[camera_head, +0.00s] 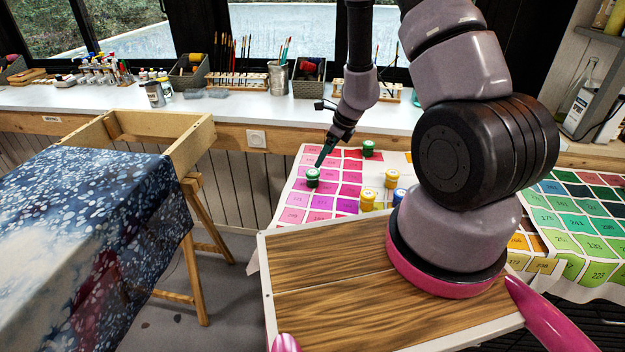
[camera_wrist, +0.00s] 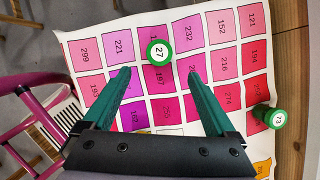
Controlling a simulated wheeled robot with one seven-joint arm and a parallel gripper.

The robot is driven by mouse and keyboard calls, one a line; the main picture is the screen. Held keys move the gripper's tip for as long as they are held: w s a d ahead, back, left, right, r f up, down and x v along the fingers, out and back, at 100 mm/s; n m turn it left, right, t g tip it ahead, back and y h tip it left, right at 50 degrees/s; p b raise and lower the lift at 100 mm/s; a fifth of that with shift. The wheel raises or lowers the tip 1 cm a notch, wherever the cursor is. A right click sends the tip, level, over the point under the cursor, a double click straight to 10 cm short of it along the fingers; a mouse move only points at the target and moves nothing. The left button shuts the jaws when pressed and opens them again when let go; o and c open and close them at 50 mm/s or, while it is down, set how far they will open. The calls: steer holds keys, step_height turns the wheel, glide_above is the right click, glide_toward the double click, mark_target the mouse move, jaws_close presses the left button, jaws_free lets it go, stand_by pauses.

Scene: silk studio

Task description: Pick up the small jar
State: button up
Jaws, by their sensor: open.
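A small jar with a green lid and the number 27 stands on the colour chart, seen in the head view (camera_head: 312,178) and in the wrist view (camera_wrist: 158,52). My gripper (camera_head: 320,162) is close above and beside this jar in the head view. In the wrist view my gripper (camera_wrist: 158,72) is open and empty, and the jar's lid shows just beyond the fingertips, roughly centred between them. A second green-lidded jar marked 73 (camera_wrist: 277,119) stands to the right in the wrist view; a green jar also stands farther back in the head view (camera_head: 368,148).
Several yellow and blue-lidded jars, one of them yellow (camera_head: 391,178), stand to the right on the chart (camera_head: 292,215). A back counter (camera_head: 225,104) holds brushes and bottles. A patterned cloth on a wooden frame (camera_head: 95,240) stands at the left.

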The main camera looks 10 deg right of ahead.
mark_target(315, 172)
steer(key=x, duration=0.5)
steer(key=shift+s+d+f, duration=0.15)
steer(key=shift+x, duration=3)
jaws_close()
